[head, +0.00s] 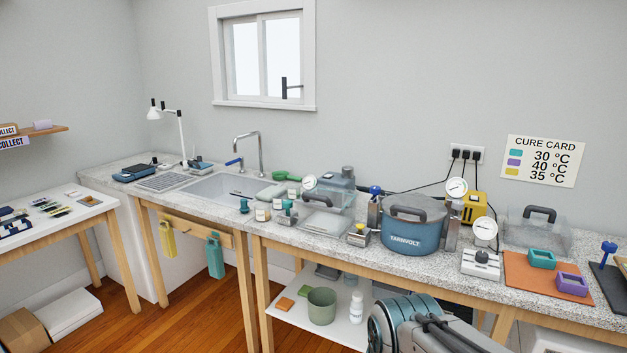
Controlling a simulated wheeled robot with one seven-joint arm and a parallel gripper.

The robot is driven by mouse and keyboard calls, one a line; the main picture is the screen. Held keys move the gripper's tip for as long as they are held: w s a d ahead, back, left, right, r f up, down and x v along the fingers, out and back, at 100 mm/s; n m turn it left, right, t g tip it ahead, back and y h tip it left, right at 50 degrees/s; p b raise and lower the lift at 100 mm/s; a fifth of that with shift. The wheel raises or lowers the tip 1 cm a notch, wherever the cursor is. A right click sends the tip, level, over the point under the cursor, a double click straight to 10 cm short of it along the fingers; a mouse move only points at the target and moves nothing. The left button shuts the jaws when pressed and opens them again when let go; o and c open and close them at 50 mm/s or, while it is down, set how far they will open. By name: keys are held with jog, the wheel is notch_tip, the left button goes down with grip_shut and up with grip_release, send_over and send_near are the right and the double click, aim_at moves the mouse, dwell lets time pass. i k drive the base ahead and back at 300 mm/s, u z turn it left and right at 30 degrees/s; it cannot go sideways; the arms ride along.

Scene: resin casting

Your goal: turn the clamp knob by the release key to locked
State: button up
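The blue-grey pressure pot (411,236) marked TARNVOLT stands on the speckled counter with its lid on. A blue knob (375,190) tops a metal clamp post (374,212) at the pot's left side. A second metal post (452,234) stands at its right side, with no blue knob visible on it. A small metal block with a yellow part (357,236) sits in front of the left post; I cannot tell whether it is the release key. The knob's exact setting is too small to read. My arm shows at the bottom; my gripper is not in view.
A dial gauge (457,188) rises behind the pot's right side. A white control box (482,262) and an orange mat (525,284) with moulds lie to the right. A clear box (326,218) and small jars stand left. Another blue-knobbed tool (608,248) is far right.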

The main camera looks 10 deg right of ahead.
aim_at(375, 190)
jog(key=u, duration=0.25)
jog(key=i, duration=0.7)
jog(key=z, duration=0.45)
jog(key=i, duration=0.7)
jog(key=z, duration=0.7)
